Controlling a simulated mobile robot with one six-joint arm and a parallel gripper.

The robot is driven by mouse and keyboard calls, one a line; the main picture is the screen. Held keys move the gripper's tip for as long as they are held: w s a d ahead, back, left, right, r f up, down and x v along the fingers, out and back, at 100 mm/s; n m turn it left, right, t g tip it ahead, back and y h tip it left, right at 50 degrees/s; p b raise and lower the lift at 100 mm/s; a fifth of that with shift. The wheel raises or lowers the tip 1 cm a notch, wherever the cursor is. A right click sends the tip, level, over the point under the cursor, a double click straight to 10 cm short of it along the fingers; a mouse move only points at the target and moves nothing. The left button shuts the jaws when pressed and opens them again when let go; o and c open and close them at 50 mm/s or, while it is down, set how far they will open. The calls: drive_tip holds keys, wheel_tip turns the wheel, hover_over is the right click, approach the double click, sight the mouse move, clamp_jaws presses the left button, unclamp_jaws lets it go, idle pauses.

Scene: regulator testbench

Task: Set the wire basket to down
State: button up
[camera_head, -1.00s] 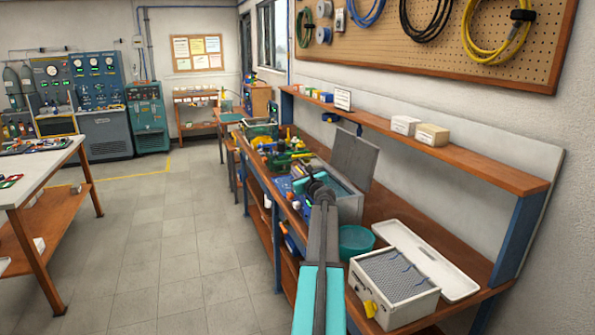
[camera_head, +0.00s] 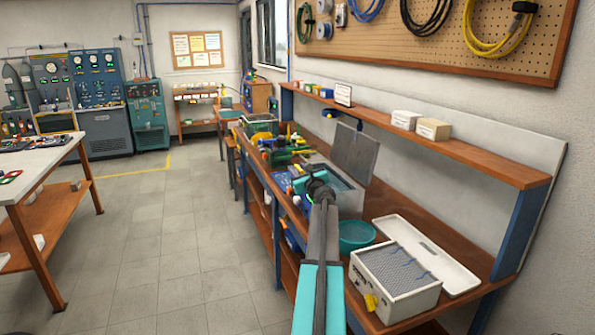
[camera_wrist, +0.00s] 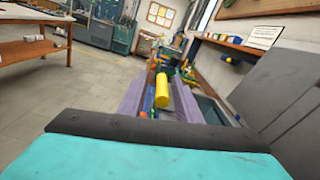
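A grey bath with a raised lid (camera_head: 356,154) stands on the bench; its teal inside (camera_head: 345,186) shows beyond my gripper. I cannot make out the wire basket for certain; my arm hides part of the bath. My gripper (camera_head: 319,184) is above the bath's near left side. In the wrist view its two purple-grey fingers (camera_wrist: 160,92) are apart. An upright yellow cylinder (camera_wrist: 162,97) shows between them; I cannot tell whether it is within their reach or beyond, and no contact shows.
A teal bowl (camera_head: 357,236), a white box with a grey mesh top (camera_head: 398,268) and a white lid (camera_head: 440,258) lie on the bench to the right. A shelf (camera_head: 450,150) runs above. Green and yellow parts crowd the bench farther back.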

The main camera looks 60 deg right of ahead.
drive_tip(key=b+v, duration=0.2)
drive_tip(key=v, duration=1.2)
drive_tip(key=shift+b, duration=0.3)
idle(0.6)
